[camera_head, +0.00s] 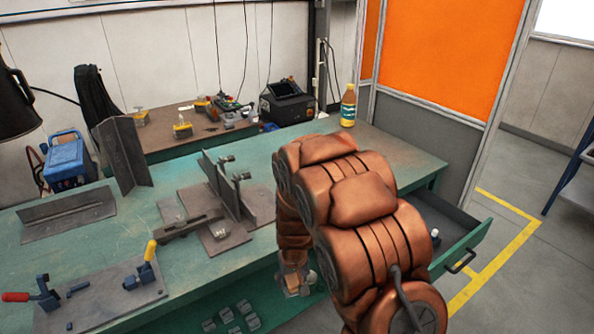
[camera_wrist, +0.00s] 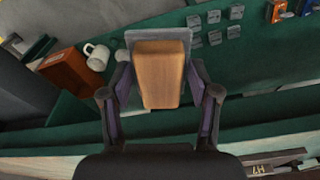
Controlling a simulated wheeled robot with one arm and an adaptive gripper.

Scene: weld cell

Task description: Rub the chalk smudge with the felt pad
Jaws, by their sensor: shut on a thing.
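The felt pad (camera_wrist: 160,75) shows in the wrist view as a tan wood-like block with a flat grey layer at its far side. My gripper (camera_wrist: 159,82) is shut on the block, with a finger on each side. In the head view my gripper (camera_head: 295,278) is low at the front edge of the green workbench (camera_head: 190,262), mostly hidden by my copper-coloured arm. I cannot make out a distinct chalk smudge; the benchtop has pale worn patches, and my arm hides part of it.
Steel plates and a fixture (camera_head: 225,195) stand mid-bench, with clamps (camera_head: 140,270) at front left. A bottle (camera_head: 348,106) stands at the back. An open drawer (camera_head: 465,245) sticks out at right. The wrist view shows a white mug (camera_wrist: 97,57), a brown box (camera_wrist: 72,72) and several grey pieces (camera_wrist: 213,17).

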